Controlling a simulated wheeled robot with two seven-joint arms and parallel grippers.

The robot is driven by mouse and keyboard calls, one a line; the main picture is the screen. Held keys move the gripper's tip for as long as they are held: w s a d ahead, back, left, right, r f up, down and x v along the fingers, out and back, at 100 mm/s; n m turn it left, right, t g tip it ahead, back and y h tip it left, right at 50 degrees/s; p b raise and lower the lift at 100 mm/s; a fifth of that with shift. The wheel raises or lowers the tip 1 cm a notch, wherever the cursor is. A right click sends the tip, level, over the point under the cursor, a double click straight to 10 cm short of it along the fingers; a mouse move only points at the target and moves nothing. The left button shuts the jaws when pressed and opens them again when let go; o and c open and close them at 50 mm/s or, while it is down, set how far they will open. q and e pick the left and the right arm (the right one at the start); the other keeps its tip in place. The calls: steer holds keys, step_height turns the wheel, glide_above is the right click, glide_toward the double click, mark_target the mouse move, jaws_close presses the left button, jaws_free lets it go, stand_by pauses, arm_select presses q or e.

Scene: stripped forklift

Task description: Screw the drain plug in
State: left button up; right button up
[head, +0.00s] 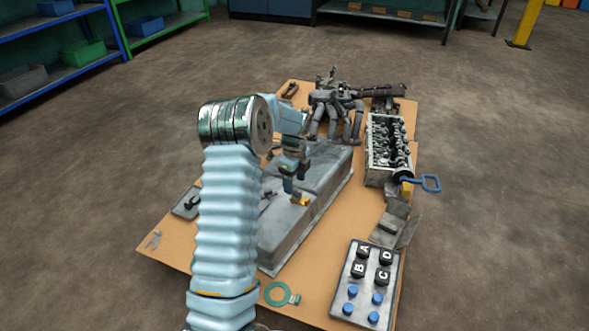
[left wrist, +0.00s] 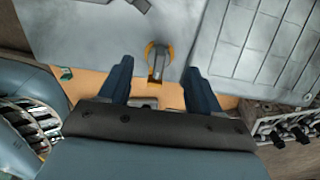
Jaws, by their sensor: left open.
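My left gripper (head: 293,188) comes down over the grey oil pan (head: 285,236) in the head view. In the left wrist view the two dark blue fingers of the left gripper (left wrist: 156,78) stand apart and open. A small grey plug-like piece with an orange ring (left wrist: 158,60) lies between the fingertips, with a gap on each side. It is at the edge of the grey pan surface (left wrist: 95,35). An orange piece (head: 301,201) shows just below the gripper in the head view. Whether the plug is in its thread cannot be told. My right gripper is not in view.
A tray (head: 343,310) with lettered black caps and blue pegs lies at the front right. A green ring (head: 277,294) lies at the front edge. An engine block (head: 387,150) with a blue handle (head: 430,183) stands right; dark machinery (head: 335,110) stands at the back.

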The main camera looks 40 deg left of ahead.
mark_target(295, 189)
arm_select(q)
steer(key=shift+f+b, duration=0.3)
steer(key=shift+f, duration=1.9)
steer(key=shift+c, duration=0.4)
steer(key=c, duration=1)
steer(key=m+p, duration=0.1)
steer(key=m, duration=0.3)
steer(key=shift+w+r+m, duration=0.1)
steer(key=shift+r+m, duration=0.05)
steer(key=shift+m, duration=0.25)
steer(key=shift+c, duration=0.2)
steer(key=shift+w+m, duration=0.1)
steer(key=shift+m, duration=0.8)
steer(key=m+p, duration=0.2)
steer(key=m, duration=0.1)
steer(key=shift+d, duration=0.1)
steer(key=shift+w+m+p, duration=0.1)
steer(key=shift+m+p, duration=0.4)
steer(key=shift+m, duration=0.6)
steer(key=shift+f+m, duration=0.2)
steer(key=shift+m, duration=0.4)
